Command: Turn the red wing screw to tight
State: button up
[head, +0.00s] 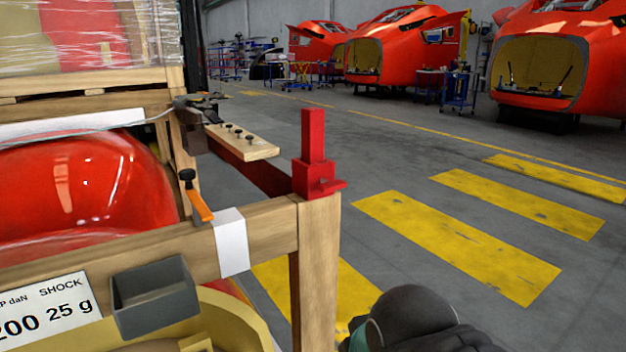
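A red bracket (308,174) sits on top of the corner post of the wooden crate, with a square red bar standing upright from it. A small red part that looks like the wing screw (329,185) sticks out at the bracket's lower right. It is too small to tell how far it is turned. Part of my arm, dark and rounded with a teal ring, shows at the bottom edge, below and right of the bracket and apart from it. My gripper's fingers are not in view.
The wooden crate (318,270) holds a red nosecone (85,185). A grey bin (153,298), an orange-handled tool (199,206) and a board with black knobs (240,143) are on it. The floor with yellow stripes (455,245) to the right is clear.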

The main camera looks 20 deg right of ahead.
aim_at(326, 186)
jog(key=u, duration=0.05)
jog(key=k, duration=1.1)
jog(key=z, duration=1.05)
jog(key=i, duration=1.15)
jog(key=u, duration=0.55)
